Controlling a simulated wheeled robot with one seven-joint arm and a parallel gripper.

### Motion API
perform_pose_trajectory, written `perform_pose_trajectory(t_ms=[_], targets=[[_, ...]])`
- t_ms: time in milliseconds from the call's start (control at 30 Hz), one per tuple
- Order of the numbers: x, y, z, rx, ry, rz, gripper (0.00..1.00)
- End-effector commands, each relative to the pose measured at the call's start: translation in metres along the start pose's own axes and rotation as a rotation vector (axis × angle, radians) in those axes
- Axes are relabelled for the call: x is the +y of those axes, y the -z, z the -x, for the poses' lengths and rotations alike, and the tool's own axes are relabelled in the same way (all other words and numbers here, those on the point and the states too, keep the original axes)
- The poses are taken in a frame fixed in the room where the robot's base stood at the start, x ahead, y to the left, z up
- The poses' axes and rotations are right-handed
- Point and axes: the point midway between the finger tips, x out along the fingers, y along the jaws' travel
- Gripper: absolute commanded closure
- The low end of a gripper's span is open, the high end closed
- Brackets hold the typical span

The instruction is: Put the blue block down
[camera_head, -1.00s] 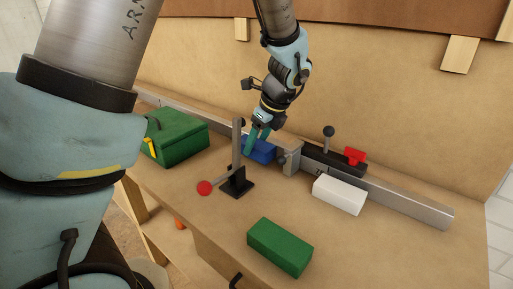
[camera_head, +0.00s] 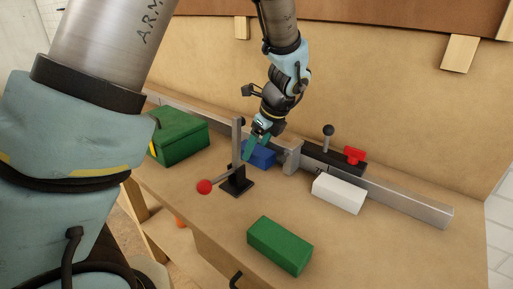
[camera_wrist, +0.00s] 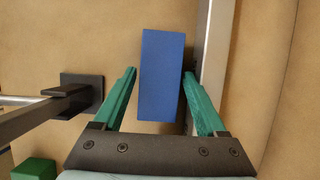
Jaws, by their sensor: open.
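The blue block (camera_head: 260,154) lies on the workbench against the metal rail, behind the upright black-footed post in the head view. In the wrist view the blue block (camera_wrist: 161,74) lies lengthwise between and beyond the fingertips. My gripper (camera_head: 257,146) is at the block, its teal fingers partly overlapping it in the head view. In the wrist view my gripper (camera_wrist: 157,72) is open, with a gap between the left finger and the block; the right finger is close to the block's right side.
The metal rail (camera_head: 405,203) runs along the bench, with a red-tipped clamp (camera_head: 354,155) on it. A white block (camera_head: 339,194) and a green block (camera_head: 280,246) lie to the right and front. A post with a red knob (camera_head: 204,187) stands close. A green box (camera_head: 180,136) is at left.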

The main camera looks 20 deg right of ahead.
Motion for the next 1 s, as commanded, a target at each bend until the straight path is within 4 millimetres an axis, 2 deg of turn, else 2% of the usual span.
perform_pose_trajectory(t_ms=[167,400,600,767,1000], targets=[[-0.001,0.001,0.028,0.001,0.007,0.001,0.26],[-0.001,0.000,0.079,0.000,0.006,0.000,0.26],[-0.001,0.000,0.108,0.001,0.003,0.000,0.26],[0.000,0.001,0.117,0.001,0.001,-0.001,0.26],[0.000,0.000,0.119,0.000,0.001,-0.001,0.26]])
